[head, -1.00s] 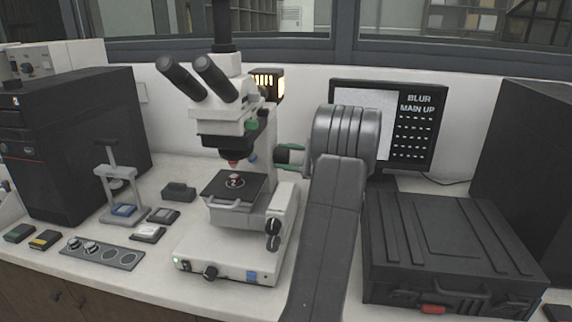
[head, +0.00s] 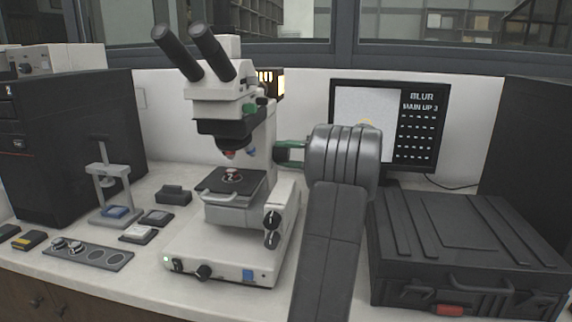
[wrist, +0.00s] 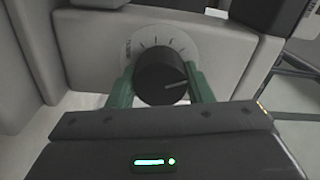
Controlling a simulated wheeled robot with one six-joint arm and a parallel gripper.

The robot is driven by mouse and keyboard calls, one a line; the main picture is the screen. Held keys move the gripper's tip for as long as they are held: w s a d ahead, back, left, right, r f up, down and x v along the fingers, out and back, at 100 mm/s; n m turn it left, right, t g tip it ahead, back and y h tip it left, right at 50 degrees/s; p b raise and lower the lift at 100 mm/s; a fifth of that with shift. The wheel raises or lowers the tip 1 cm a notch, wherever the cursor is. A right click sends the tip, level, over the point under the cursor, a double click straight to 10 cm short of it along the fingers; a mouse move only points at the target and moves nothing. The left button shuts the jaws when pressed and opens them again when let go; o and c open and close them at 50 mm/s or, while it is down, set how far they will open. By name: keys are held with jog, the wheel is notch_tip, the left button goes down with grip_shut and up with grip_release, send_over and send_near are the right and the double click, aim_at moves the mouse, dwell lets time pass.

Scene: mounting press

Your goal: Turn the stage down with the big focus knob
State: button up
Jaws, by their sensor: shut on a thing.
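The stage (head: 247,193) of the white microscope (head: 222,256) is a dark plate with a small reddish sample on it, below the objective. My gripper (head: 290,151) is at the right side of the microscope's column, its green fingers pointing left. In the wrist view, my gripper (wrist: 161,88) is shut on a round black knob (wrist: 160,72), one finger on each side. The knob has a pale line pointing right and a pale dial with tick marks behind it. My gripper and arm hide this knob in the head view.
Two smaller black knobs (head: 271,228) sit on the microscope's right front. A monitor (head: 414,125) behind reads "BLUR" and "MAIN UP 3". A black case (head: 465,240) stands at right. Small blocks and a grey holder strip (head: 105,258) lie at left.

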jog(key=n+b, duration=0.2)
jog(key=n, duration=0.1)
jog(key=n+b, duration=0.1)
jog(key=b, duration=0.1)
jog(key=shift+f+n, duration=0.3)
jog(key=shift+n, duration=0.1)
jog(key=n+b, duration=0.3)
jog(key=shift+n, duration=0.4)
jog(key=n+b, duration=0.4)
jog(key=shift+r+n+b, duration=0.15)
jog(key=shift+n+b, duration=0.5)
jog(key=shift+n, duration=0.35)
jog(key=shift+r+n+b, duration=0.1)
jog(key=shift+n+b, duration=0.55)
jog(key=shift+n, duration=0.35)
jog(key=o, duration=1)
jog(key=shift+r, duration=0.1)
